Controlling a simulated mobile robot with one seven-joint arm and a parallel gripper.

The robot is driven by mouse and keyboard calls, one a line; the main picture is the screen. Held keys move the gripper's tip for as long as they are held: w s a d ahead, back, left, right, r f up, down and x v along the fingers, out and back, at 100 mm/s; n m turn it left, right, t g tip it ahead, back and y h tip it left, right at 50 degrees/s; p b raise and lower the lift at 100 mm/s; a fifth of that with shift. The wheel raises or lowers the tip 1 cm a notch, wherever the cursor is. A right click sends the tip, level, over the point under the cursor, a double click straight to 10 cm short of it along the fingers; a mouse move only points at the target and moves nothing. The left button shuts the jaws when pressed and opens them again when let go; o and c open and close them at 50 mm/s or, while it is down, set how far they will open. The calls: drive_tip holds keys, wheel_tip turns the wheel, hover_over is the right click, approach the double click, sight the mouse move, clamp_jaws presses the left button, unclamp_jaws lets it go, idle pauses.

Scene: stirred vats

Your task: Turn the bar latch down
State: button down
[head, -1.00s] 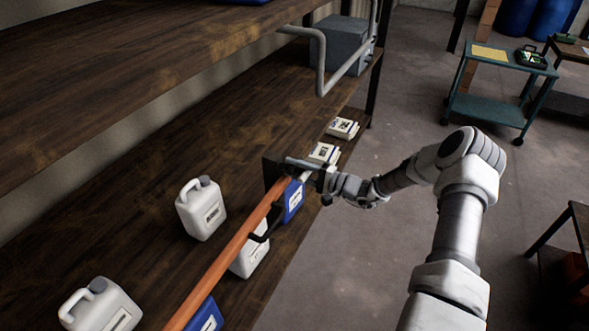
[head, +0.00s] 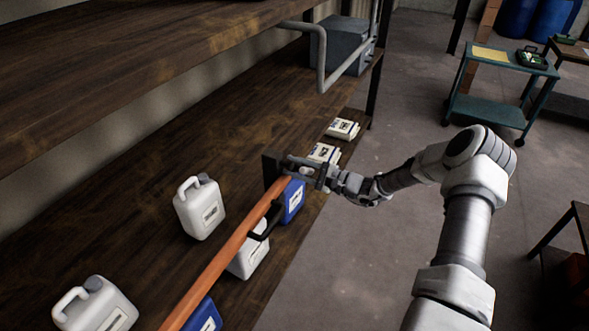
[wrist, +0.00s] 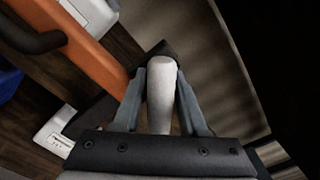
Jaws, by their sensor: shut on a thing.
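An orange bar (head: 235,243) runs along the shelf's front, with a dark end plate (head: 271,170) at its far end. The pale grey latch handle (wrist: 161,105) lies between my gripper's two fingers in the wrist view, with a dark piece at its far end. My gripper (wrist: 158,78) is shut on this handle. In the head view my gripper (head: 303,168) is at the bar's far end beside the plate, and it hides most of the latch. The orange bar also crosses the upper left of the wrist view (wrist: 85,45).
White jugs (head: 199,208) and blue containers (head: 293,200) stand on the wooden shelf around the bar. A black handle (head: 265,222) juts from the bar. White boxes (head: 343,129) lie beyond the plate. A bent grey rail (head: 321,60) hangs above.

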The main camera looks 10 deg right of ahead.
drive_tip(key=m, duration=0.5)
drive_tip(key=shift+m, duration=0.3)
drive_tip(key=m, duration=0.5)
drive_tip(key=shift+s+m, duration=0.1)
drive_tip(key=shift+m, duration=0.2)
drive_tip(key=shift+f, duration=0.1)
drive_tip(key=c, duration=0.8)
unclamp_jaws()
drive_tip(key=shift+o, duration=0.2)
drive_tip(key=b+v, duration=0.1)
drive_tip(key=v, duration=1.6)
drive_tip(key=shift+s+d, duration=0.15)
